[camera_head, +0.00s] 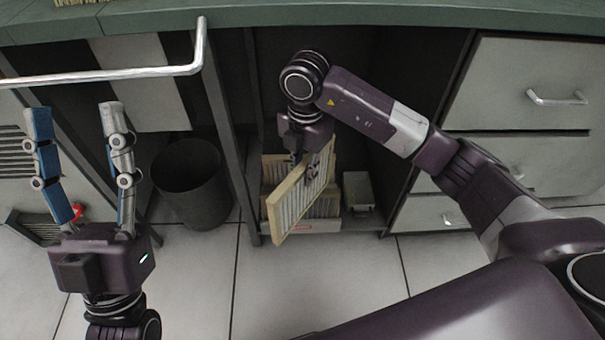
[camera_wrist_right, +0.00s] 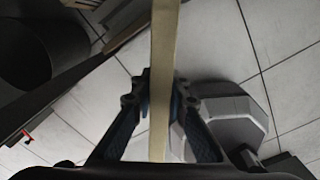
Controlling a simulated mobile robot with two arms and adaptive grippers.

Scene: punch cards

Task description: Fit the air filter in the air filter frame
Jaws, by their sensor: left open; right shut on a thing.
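The air filter (camera_head: 287,208) is a pale pleated panel with a cream border. My right gripper (camera_head: 312,172) is shut on it and holds it tilted in front of the open desk bay. In the right wrist view the filter (camera_wrist_right: 164,50) is seen edge-on as a pale strip between the fingers of my right gripper (camera_wrist_right: 160,98). My left gripper (camera_head: 74,108) is open and empty at the left, fingers pointing up. A slatted opening with a red part (camera_head: 77,212) sits low at the left, partly behind my left gripper; I cannot tell if it is the air filter frame.
A box holding more pleated panels (camera_head: 325,208) stands in the bay behind the filter. A small grey box (camera_head: 358,190) is beside it. A dark bin (camera_head: 192,185) stands between the grippers. A metal rail (camera_head: 120,75) crosses the upper left. The tiled floor (camera_head: 190,290) in front is clear.

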